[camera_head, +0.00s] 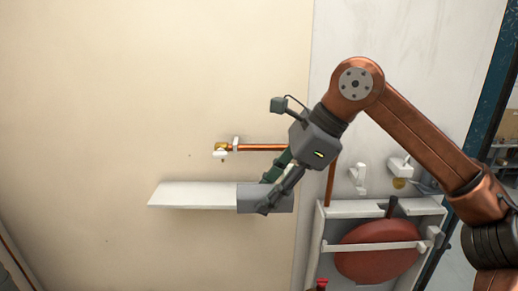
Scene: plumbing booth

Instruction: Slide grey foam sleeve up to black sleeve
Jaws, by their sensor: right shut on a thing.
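My right gripper (266,194) reaches down and left from the upper right. Its fingers are shut on a grey block-like piece, which looks like the grey foam sleeve (246,198). The sleeve is at the right end of a white shelf (190,194); whether it rests on the shelf or is held just in front cannot be told. Above it, a horizontal copper pipe (260,147) runs from a brass end fitting (221,147) to behind my gripper. I cannot make out a black sleeve; the pipe's right part is hidden by the gripper. My left gripper is not in view.
A vertical copper pipe (331,185) stands right of my gripper. A white frame (318,240) with a red rounded tank (375,245) stands lower right. White wall brackets (358,178) are above it. The beige wall (110,90) at left is clear.

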